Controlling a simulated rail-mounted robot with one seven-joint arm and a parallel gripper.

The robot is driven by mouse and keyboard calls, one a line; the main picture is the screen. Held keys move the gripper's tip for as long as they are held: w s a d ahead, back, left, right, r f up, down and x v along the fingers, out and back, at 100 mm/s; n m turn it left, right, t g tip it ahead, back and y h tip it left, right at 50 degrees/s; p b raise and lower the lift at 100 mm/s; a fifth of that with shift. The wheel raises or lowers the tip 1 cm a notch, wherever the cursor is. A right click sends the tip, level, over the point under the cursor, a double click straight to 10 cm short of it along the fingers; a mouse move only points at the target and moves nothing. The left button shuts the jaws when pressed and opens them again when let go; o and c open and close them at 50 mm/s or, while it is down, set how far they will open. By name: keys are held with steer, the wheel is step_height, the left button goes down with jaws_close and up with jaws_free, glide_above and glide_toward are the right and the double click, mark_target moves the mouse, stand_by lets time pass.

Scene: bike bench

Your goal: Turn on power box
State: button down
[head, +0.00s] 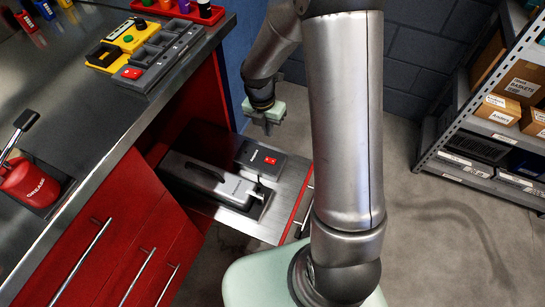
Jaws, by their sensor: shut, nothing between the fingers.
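A dark box with a red switch (271,160), which looks like the power box (250,153), sits on a pulled-out metal drawer (268,228) below the bench. A cable seems to run from it to a grey case. I cannot tell which way the switch is set. My gripper (267,130) is shut and empty. It points down near the far right corner of the dark box, and appears above it and apart from the switch.
The grey case with a handle (208,182) lies beside the dark box. Shelving (450,140) stands right; floor between is clear.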

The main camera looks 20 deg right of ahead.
mark_target(274, 161)
steer(key=shift+w+f, duration=0.1)
steer(key=shift+f, duration=0.05)
steer(key=shift+f, duration=0.1)
steer(key=f, duration=0.4)
steer(key=d+f+b, duration=0.1)
steer(key=f, duration=0.4)
steer(key=s+f+b, duration=0.1)
steer(key=f, duration=0.3)
steer(key=shift+s+d+f, duration=0.1)
steer(key=shift+d+f, duration=0.05)
steer(key=shift+f, duration=0.25)
